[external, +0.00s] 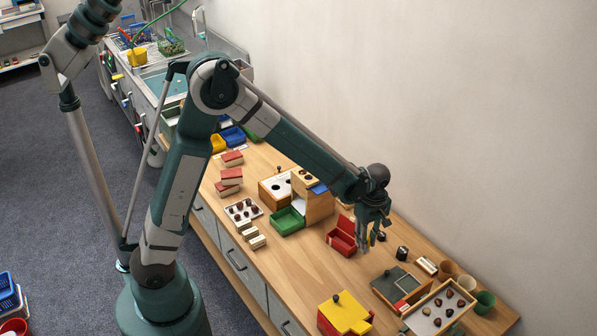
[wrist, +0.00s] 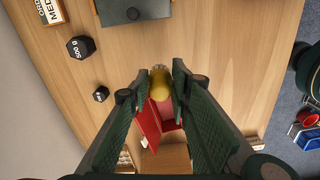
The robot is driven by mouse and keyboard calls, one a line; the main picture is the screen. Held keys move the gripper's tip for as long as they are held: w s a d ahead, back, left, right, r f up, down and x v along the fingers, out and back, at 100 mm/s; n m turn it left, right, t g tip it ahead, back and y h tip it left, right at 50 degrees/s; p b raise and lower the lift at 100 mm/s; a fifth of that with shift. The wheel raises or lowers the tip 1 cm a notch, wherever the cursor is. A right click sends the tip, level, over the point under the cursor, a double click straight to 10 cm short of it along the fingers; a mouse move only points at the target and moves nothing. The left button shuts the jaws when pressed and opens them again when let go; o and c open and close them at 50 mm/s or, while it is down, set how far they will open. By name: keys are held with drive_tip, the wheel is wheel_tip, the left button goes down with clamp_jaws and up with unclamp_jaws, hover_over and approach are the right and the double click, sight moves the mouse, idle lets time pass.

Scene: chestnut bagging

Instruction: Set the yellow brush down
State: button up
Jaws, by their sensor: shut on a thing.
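My gripper (external: 368,243) is over the wooden bench, just right of the open red box in the external view. In the wrist view my gripper (wrist: 163,75) is shut on the yellow brush (wrist: 160,88), whose rounded yellow body shows between the fingertips. Pale bristles show at its far end. I cannot tell whether the brush touches the bench. In the external view the brush is too small and too covered by the fingers to make out clearly.
The open red box (external: 341,238) is close beside the gripper. Black weights (wrist: 80,47) and (wrist: 101,94) stand nearby. A grey-green tray (external: 384,288), a chestnut tray (external: 418,322) and a yellow box (external: 343,315) are nearer the front. Bare wood lies right of the gripper in the wrist view.

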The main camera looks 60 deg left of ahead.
idle(0.3)
drive_tip(key=shift+f+b, duration=0.7)
drive_tip(key=shift+f, duration=2.45)
drive_tip(key=shift+f+b, duration=0.45)
drive_tip(key=shift+f, duration=1.4)
drive_tip(key=shift+f, duration=0.1)
drive_tip(key=o, duration=0.4)
drive_tip(key=shift+f, duration=0.1)
drive_tip(key=o, duration=0.5)
drive_tip(key=shift+r, duration=0.2)
